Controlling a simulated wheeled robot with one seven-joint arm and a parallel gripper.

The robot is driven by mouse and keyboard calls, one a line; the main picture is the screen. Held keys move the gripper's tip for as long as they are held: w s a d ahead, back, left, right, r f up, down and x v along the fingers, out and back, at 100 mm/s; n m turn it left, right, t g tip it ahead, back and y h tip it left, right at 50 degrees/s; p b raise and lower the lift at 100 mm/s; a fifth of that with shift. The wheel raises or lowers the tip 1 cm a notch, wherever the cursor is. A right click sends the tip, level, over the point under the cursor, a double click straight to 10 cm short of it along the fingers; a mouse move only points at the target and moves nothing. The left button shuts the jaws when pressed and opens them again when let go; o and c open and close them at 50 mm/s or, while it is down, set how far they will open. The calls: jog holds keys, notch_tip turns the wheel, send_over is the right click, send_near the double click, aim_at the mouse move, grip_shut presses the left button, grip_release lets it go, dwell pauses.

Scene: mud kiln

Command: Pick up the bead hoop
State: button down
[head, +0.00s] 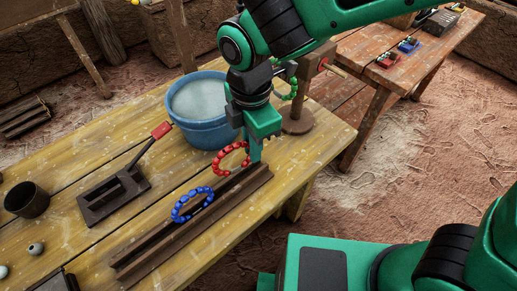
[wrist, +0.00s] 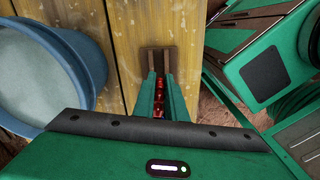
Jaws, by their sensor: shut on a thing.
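The red bead hoop (head: 224,154) stands upright at the far end of a dark wooden grooved rack (head: 150,258). My gripper (head: 255,154) points down over that end, its fingers at the hoop's right side. In the wrist view my gripper (wrist: 160,96) is shut on the red bead hoop (wrist: 160,85), whose beads show between the two fingers. I cannot tell whether the hoop still touches the groove. A blue bead hoop (head: 177,212) stands in the same rack, nearer the front. A green bead hoop (head: 293,89) hangs at a wooden stand (head: 298,121), partly behind my arm.
A blue bucket (head: 205,134) of pale grey contents stands just left of my gripper. A dark slotted block with a red-tipped handle (head: 112,193) and a dark cup (head: 27,200) lie further left. A second table (head: 400,78) with small items stands at the back right.

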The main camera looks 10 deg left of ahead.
jog(key=s+a+r, duration=0.6)
jog(key=s, duration=0.2)
jog(key=shift+s+a, duration=0.15)
dwell(0.6)
